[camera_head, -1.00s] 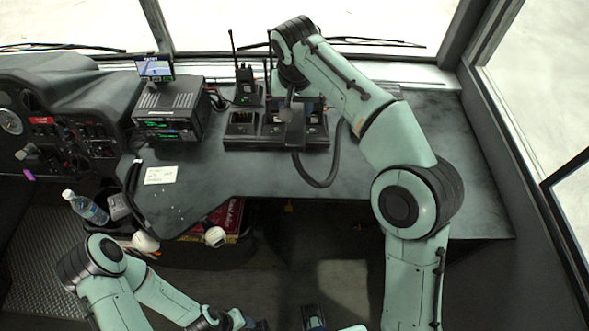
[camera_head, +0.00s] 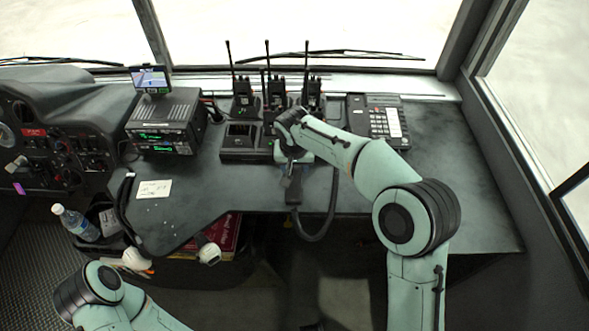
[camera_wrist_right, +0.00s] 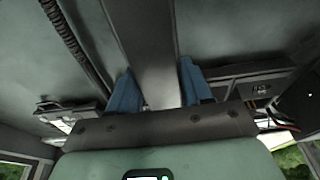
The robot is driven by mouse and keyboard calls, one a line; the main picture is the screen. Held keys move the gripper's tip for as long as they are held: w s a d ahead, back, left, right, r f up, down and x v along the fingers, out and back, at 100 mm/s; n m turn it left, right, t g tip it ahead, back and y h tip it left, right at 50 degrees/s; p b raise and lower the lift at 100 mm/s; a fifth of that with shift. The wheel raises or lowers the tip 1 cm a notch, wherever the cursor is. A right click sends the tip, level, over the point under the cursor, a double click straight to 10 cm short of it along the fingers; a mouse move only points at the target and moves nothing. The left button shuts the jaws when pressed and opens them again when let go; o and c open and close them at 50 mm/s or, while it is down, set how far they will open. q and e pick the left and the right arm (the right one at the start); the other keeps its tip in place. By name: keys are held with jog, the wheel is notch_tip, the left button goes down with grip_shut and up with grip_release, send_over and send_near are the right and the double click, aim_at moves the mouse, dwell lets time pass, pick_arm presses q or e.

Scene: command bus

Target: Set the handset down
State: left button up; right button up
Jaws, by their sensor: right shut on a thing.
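The dark handset (camera_head: 294,188) is in my right gripper (camera_head: 293,168), over the desk in front of the radio chargers. In the right wrist view the blue fingertips of my right gripper (camera_wrist_right: 158,93) are shut on either side of the handset's dark grey bar (camera_wrist_right: 150,50). A black cord (camera_head: 331,205) loops from the handset's lower end past the desk's front edge. The desk phone (camera_head: 380,120) with its keypad sits at the back right of the desk. My left gripper is out of view; only part of its arm shows at the lower left.
Several upright radios (camera_head: 274,92) stand along the back, with a charger (camera_head: 240,142) in front. A radio unit (camera_head: 166,122) with a small screen (camera_head: 150,78) is at left. A white note (camera_head: 154,189) lies on the desk (camera_head: 449,165). The desk's right side is clear.

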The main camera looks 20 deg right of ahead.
aim_at(294, 173)
jog(key=shift+f, duration=0.85)
jog(key=shift+f+b, duration=0.3)
jog(key=shift+f, duration=0.05)
jog(key=o, duration=1.2)
jog(key=shift+c, duration=0.2)
jog(key=shift+r, duration=0.25)
jog(key=p+v, duration=0.1)
jog(key=v, duration=1.1)
jog(key=shift+r+p, duration=0.15)
jog(key=shift+p, duration=0.2)
